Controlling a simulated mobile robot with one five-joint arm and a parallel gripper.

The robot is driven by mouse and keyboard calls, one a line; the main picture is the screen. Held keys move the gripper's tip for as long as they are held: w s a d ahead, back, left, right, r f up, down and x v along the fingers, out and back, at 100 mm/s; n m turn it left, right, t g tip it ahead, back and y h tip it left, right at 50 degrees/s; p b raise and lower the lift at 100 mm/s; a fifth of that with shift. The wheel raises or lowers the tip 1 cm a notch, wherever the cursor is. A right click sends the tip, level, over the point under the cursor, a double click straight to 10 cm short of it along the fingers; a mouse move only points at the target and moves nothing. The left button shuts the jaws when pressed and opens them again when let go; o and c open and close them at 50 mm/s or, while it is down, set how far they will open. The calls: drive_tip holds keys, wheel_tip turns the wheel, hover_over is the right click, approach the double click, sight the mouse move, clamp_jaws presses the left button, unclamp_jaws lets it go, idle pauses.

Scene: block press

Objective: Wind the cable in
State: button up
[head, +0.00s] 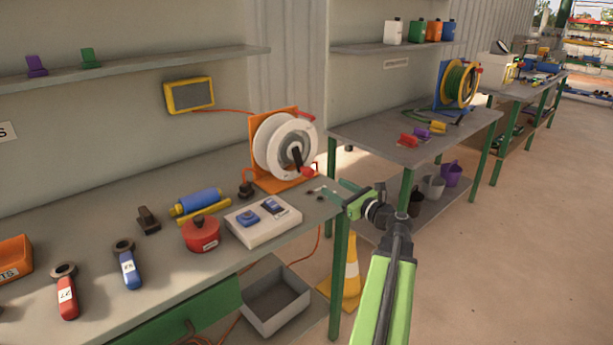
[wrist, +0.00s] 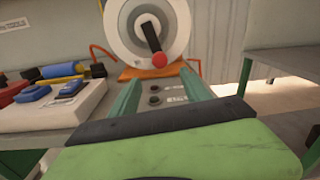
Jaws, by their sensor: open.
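A cable reel with white discs (head: 284,145) stands on an orange stand (head: 285,184) at the right end of the near workbench. A dark crank handle with a red knob shows on its face; in the wrist view the handle (wrist: 151,38) points down to the red knob (wrist: 159,60). An orange cable (head: 236,112) runs behind the reel, and a dark plug (head: 246,188) lies by the stand's left foot. My green gripper (head: 330,190) is open and empty, in front of the reel and below the knob. It also shows in the wrist view (wrist: 172,88).
A white panel with blue parts (head: 263,221), a red round tin (head: 202,234) and a blue roller (head: 198,201) lie left of the reel. A second bench (head: 375,135) stands behind right. A yellow cone (head: 350,272) stands below. The floor at right is clear.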

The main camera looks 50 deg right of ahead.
sight(311, 174)
drive_tip(key=w, duration=0.4)
drive_tip(key=w+d, duration=0.1)
drive_tip(key=w, duration=0.9)
drive_tip(key=shift+d, duration=0.3)
drive_tip(key=shift+c, duration=0.4)
clamp_jaws()
